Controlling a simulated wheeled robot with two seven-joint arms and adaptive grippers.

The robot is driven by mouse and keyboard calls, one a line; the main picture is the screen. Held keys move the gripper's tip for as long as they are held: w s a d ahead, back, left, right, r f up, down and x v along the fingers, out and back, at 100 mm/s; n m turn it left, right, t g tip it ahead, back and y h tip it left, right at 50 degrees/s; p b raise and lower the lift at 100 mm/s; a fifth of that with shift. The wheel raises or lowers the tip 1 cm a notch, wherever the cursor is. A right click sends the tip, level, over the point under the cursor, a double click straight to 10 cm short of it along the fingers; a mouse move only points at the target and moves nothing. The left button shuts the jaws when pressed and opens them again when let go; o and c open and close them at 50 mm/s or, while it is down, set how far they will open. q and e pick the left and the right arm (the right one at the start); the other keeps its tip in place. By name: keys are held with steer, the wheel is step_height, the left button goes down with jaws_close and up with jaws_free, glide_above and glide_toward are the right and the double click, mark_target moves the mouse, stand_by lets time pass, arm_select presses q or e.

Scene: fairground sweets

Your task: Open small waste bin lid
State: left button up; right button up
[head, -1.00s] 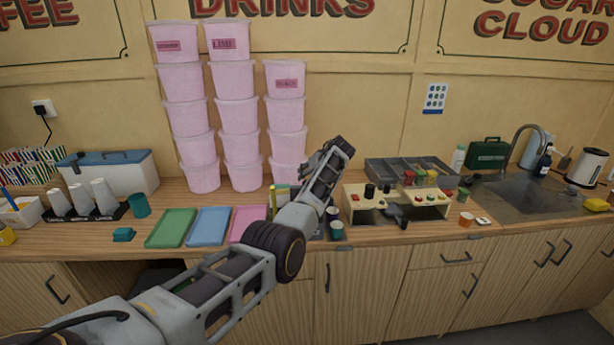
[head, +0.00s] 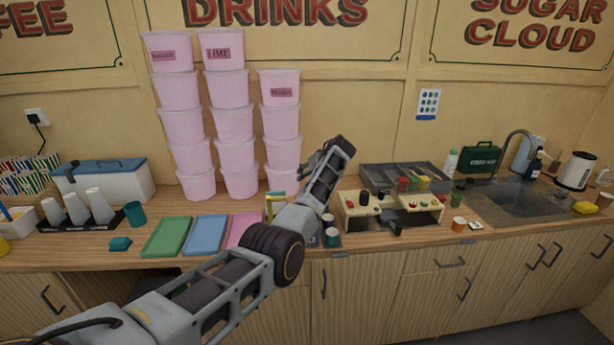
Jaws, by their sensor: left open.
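I cannot pick out a small waste bin or its lid with certainty in the head view. My left gripper (head: 326,157) is at the end of the arm coming in from lower left. It is open and seems empty, raised in front of the back of the counter, right of the pink tub stacks. It hides part of the counter behind it. My right gripper is not in view.
Pink tubs (head: 233,124) stand stacked on the wooden counter. Green (head: 167,237), blue (head: 205,234) and pink trays lie before them. A teal cup (head: 134,215) stands left. A cream control box (head: 390,208), grey organiser (head: 377,177) and sink (head: 520,199) are right.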

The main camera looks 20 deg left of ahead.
arm_select(q)
steer(key=d+r+p, duration=0.2)
steer(key=d+r, duration=0.2)
steer(key=r, duration=0.4)
stand_by(1.4)
stand_by(0.5)
steer(key=shift+d, duration=0.1)
steer(key=v, duration=1.2)
stand_by(0.3)
